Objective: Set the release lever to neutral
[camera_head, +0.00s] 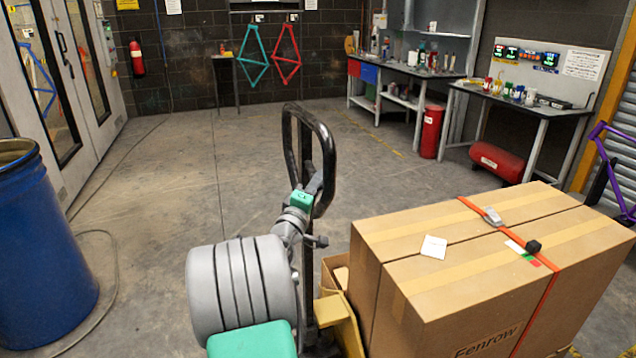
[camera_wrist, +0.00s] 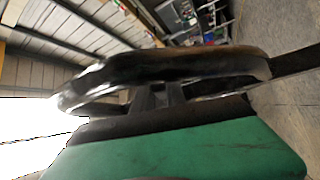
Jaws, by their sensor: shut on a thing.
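The black loop handle (camera_head: 325,150) of a pallet truck stands upright in the middle of the head view. It crosses the wrist view (camera_wrist: 165,66) close up, edge-on. My gripper (camera_head: 316,186) is at the lower part of this loop, and its dark fingers also show in the wrist view (camera_wrist: 158,95), running up to the loop. The fingers are shut on a small part there, which I take to be the release lever. The fingertips and the lever itself are hidden behind the loop and dark parts, so the lever's position cannot be told.
A strapped cardboard box (camera_head: 480,265) stands close to the handle's right, by the yellow truck frame (camera_head: 342,318). A blue drum (camera_head: 45,240) stands at the left. Benches (camera_head: 410,72) line the back right. The floor (camera_head: 190,170) beyond the handle is largely clear.

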